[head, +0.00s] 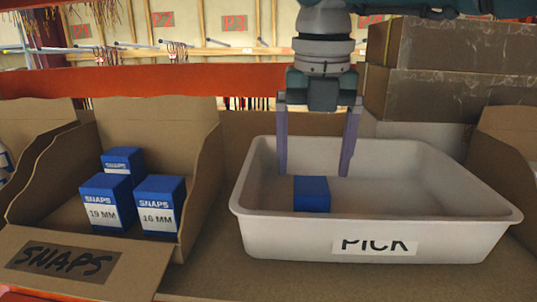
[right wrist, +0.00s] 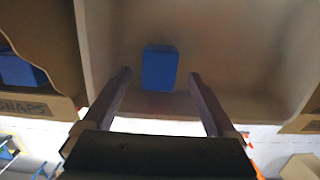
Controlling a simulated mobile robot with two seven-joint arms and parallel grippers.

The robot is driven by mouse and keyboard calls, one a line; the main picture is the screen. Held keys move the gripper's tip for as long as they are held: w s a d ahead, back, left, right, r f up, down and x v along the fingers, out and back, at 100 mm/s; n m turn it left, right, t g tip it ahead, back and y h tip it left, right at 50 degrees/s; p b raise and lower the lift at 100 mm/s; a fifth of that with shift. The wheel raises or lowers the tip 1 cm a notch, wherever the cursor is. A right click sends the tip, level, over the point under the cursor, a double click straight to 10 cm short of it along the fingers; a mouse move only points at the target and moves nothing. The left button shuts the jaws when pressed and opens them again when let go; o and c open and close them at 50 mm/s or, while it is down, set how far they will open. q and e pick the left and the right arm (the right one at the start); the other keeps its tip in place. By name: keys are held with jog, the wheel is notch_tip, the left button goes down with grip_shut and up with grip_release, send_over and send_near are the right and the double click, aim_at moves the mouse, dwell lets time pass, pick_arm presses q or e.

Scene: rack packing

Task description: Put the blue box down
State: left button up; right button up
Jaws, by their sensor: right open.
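A blue box (head: 311,194) sits inside the white bin (head: 300,237) labelled PICK, towards its front left. In the right wrist view the blue box (right wrist: 160,68) lies on the bin floor, beyond the fingertips and between their lines. My right gripper (head: 315,172) comes down from above into the bin, with its two fingers spread wide. It is open and empty, and in the head view its fingertips are behind and above the blue box. My left gripper does not show.
A cardboard box (head: 85,262) marked SNAPS stands left of the bin, holding three blue-and-white SNAPS boxes (head: 160,207). Closed brown cartons (head: 440,95) are stacked behind the bin at right. Another open cardboard box (head: 510,133) stands at the right edge. The bin's right side is empty.

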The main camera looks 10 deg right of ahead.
notch_tip(320, 180, up, 7)
jog(key=p, duration=0.6)
jog(key=s+a+f+n+y, duration=0.15)
jog(key=a+y, duration=0.25)
jog(key=a, duration=0.4)
jog(key=s+a+n+y, duration=0.1)
jog(key=s+a+y, duration=0.2)
jog(key=a, duration=0.5)
jog(key=s+a+r+m+t+y, duration=0.2)
jog(key=a+r+m+t+y, duration=0.3)
jog(key=a+r+y, duration=0.55)
jog(key=w+d+r+m+t+h, duration=0.2)
jog(key=w+d+m+t+h, duration=0.2)
jog(key=d+m+t+h, duration=0.75)
jog(key=s+d+f+m+g+h, duration=0.15)
jog(key=d+f+m+h, duration=0.25)
jog(key=d+f+m, duration=0.6)
jog(key=s+d+f+m+g+h, duration=0.3)
jog(key=s+d+f+m+g, duration=0.3)
jog(key=s+d+f, duration=0.3)
jog(key=s+f+g, duration=0.2)
jog(key=s+g, duration=0.1)
jog(key=s, duration=0.5)
jog(key=s+f+g+y, duration=0.1)
jog(key=s+f+g, duration=0.1)
jog(key=s, duration=0.7)
jog(key=shift+s+f+m+g+y+p, duration=0.15)
jog(key=shift+f+m+g+y+p, duration=0.2)
jog(key=shift+g, duration=0.55)
